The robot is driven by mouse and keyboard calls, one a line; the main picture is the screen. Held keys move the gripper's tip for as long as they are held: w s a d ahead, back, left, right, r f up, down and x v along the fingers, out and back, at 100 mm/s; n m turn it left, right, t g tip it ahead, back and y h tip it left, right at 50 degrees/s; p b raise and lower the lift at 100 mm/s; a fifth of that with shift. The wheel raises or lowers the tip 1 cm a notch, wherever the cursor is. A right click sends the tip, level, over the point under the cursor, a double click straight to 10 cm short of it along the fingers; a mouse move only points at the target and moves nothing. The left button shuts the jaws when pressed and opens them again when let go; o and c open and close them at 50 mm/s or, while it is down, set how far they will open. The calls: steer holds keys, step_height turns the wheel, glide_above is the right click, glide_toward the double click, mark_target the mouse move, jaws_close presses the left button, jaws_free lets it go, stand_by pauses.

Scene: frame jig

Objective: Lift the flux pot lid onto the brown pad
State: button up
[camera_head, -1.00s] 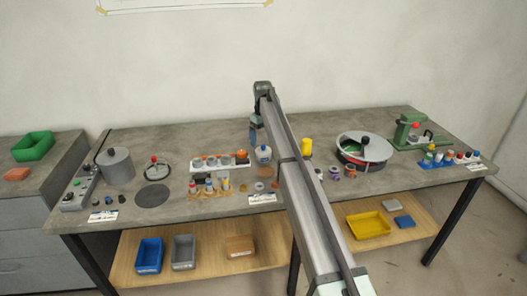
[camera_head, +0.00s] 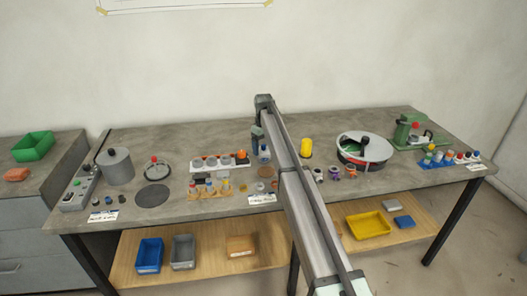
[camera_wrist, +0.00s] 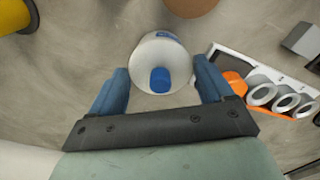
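The flux pot (camera_wrist: 148,50) is white with a blue label, and its lid has a blue knob (camera_wrist: 160,80). The pot stands on the bench, and in the head view the flux pot (camera_head: 264,155) is partly hidden by my gripper. My gripper (camera_wrist: 161,66) is open, with one blue finger on each side of the pot. I see gaps between the fingers and the pot, and the lid appears to be on it. The brown pad (camera_head: 265,171) is a round disc on the bench in front of the pot. The brown pad (camera_wrist: 192,6) is cut off by the wrist view's top edge.
A white rack with grey rings and an orange block (camera_wrist: 234,84) stands close beside one finger. A yellow cylinder (camera_head: 306,147) stands to the pot's right. Small bottles on a wooden holder (camera_head: 208,193) are at the front left. My arm crosses the bench's middle.

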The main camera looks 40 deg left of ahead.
mark_target(264, 145)
steer(key=c, duration=0.6)
steer(key=shift+r, duration=0.15)
step_height(264, 145, up, 11)
steer(key=shift+r, duration=0.15)
stand_by(0.4)
steer(key=s+d+f, duration=0.2)
steer(key=f, duration=0.1)
steer(key=s+d+f, duration=0.2)
steer(key=f, duration=0.1)
steer(key=s+d+f, duration=0.2)
steer(key=f, duration=0.1)
steer(key=shift+s, duration=0.4)
steer(key=shift+f, duration=2.5)
